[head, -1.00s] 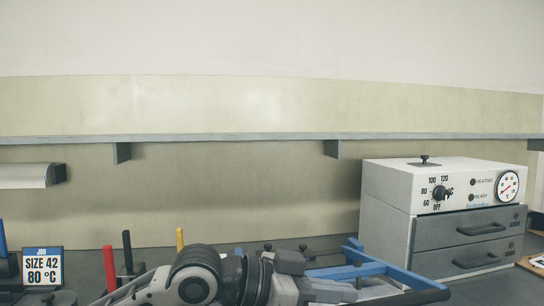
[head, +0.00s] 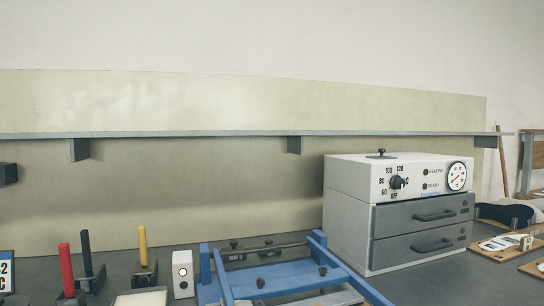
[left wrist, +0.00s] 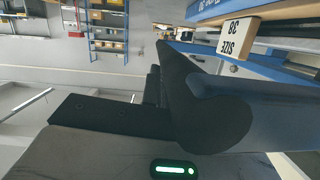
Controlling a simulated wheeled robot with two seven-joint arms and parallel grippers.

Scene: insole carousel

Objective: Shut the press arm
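A blue press frame (head: 285,272) stands on the bench at the bottom centre of the head view, with a dark crossbar and black knobs. Its near part is cut off by the picture edge, so I cannot tell how far its arm is shut. In the left wrist view my left gripper (left wrist: 160,95) shows as dark fingers. A smooth dark blue surface (left wrist: 275,112) fills the right side beside it; contact is unclear. Blue bars and a wooden block marked with a size (left wrist: 238,37) are at the upper right. My right gripper is not in view.
A grey heater cabinet (head: 347,215) with two closed drawers stands right of the frame. Red, black and yellow upright handles (head: 66,270) and a small white box (head: 183,274) stand left. A wall shelf (head: 200,135) runs behind. Boards with items (head: 500,243) lie far right.

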